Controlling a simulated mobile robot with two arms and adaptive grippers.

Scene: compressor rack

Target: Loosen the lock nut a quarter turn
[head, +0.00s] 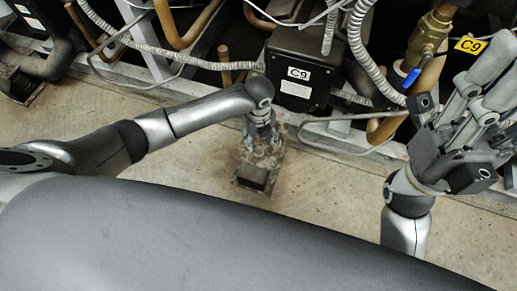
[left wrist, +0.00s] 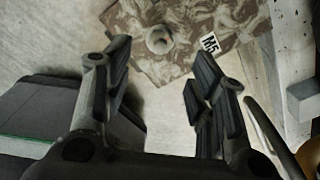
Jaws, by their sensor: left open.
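A pale rounded knob (left wrist: 160,40), which looks like the lock nut, stands on a mottled brown plate (left wrist: 235,20) in the left wrist view. A white M5 label (left wrist: 210,43) lies beside it. My left gripper (left wrist: 162,85) is open and empty, its two fingers apart with the knob beyond them, near the middle of the gap. In the head view my left gripper (head: 262,132) points down over the rusty plate (head: 268,158) on the floor; the nut is hidden there. My right gripper (head: 475,95) is raised at the right, away from the plate; its opening is unclear.
A dark box labelled C9 (head: 299,78) sits just behind the plate. Grey conduit (head: 365,55), copper pipes and a blue-handled valve (head: 411,77) crowd the rack. A yellow C9 tag (head: 470,45) hangs at right. Concrete floor (head: 325,195) is clear in front.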

